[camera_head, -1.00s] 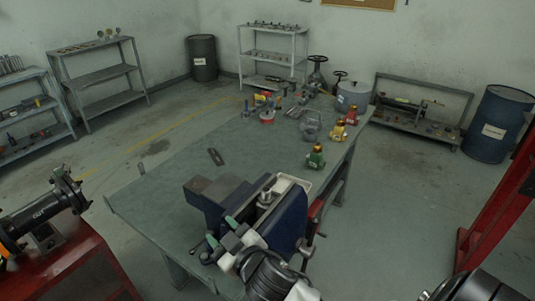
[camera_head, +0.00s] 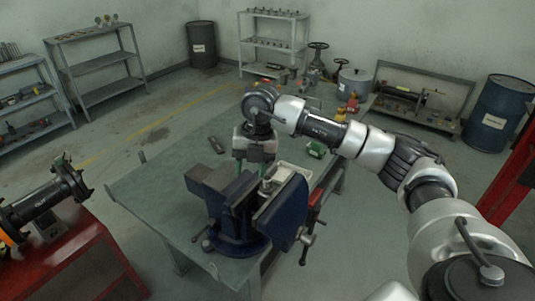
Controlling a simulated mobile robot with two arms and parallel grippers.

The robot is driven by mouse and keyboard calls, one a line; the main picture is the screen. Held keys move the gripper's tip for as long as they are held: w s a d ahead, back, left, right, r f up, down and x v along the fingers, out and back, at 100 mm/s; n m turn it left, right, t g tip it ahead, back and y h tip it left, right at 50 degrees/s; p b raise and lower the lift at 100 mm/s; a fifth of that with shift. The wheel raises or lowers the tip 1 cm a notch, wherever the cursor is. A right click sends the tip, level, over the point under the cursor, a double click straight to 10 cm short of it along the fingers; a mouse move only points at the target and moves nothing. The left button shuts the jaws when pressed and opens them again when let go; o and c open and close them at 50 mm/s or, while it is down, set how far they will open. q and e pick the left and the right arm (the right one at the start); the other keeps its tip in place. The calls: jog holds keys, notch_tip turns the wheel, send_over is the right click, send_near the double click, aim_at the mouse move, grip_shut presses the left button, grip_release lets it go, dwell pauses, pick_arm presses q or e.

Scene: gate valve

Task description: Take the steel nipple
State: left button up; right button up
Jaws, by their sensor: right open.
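The blue bench vise (camera_head: 283,212) stands on the near end of the workbench. A small pale metal piece, which looks like the steel nipple (camera_head: 266,186), shows at the vise jaws, partly hidden by my gripper. My right gripper (camera_head: 253,174) points down just above the vise, with its greenish fingers apart. I cannot tell whether the fingers touch the nipple. My left gripper is not in view.
The workbench (camera_head: 160,187) has a clear left part with a small flat dark part (camera_head: 216,145). A pale tray (camera_head: 296,171) sits behind the vise. A green valve (camera_head: 316,150) stands beyond my arm. A red stand (camera_head: 75,262) with a grinder-like machine (camera_head: 45,207) is at left.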

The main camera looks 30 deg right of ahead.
aim_at(267, 178)
jog(key=d, duration=0.1)
jog(key=d+r+m+h, duration=0.1)
jog(key=d, duration=0.1)
jog(key=d+h, duration=0.1)
jog(key=shift+s+d+r, duration=0.15)
jog(key=shift+d+r, duration=0.2)
jog(key=shift+d, duration=0.05)
jog(key=shift+a+f+b, duration=0.1)
jog(key=shift+f+b, duration=2.35)
jog(key=shift+f, duration=1.05)
jog(key=shift+c, duration=0.5)
grip_shut()
